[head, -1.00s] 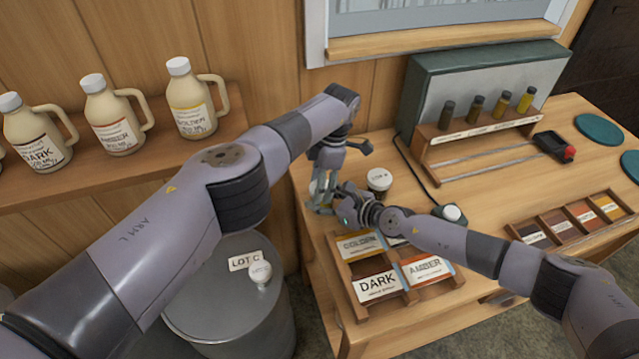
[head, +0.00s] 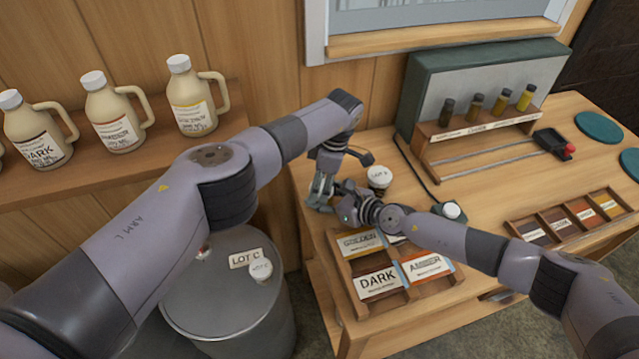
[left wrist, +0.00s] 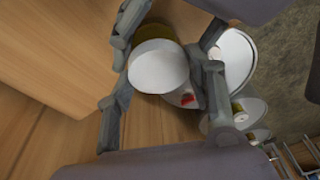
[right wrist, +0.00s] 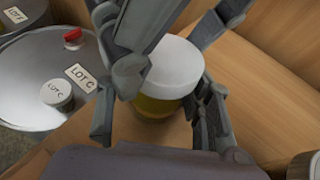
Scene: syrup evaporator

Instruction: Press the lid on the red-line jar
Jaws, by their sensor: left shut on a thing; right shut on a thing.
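The jar (right wrist: 156,106) has an amber body and a white lid (right wrist: 175,65), which sits on its top in the right wrist view. The lid also shows from above in the left wrist view (left wrist: 158,67). My left gripper (head: 318,200) is shut on the lid from above, with a finger on each side. My right gripper (head: 340,207) is shut on the jar body from the side. In the head view the two grippers hide most of the jar. I see no red line on the visible part of the jar. Whether the lid is fully seated cannot be told.
A white-lidded container (head: 379,177) stands just behind the grippers. A compartment tray with DARK, AMBER and GOLDEN labels (head: 345,279) lies in front. A LOT C drum (head: 215,318) stands left of the table. Jugs (head: 117,122) line the shelf. A sample rack (head: 475,135) stands at the back.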

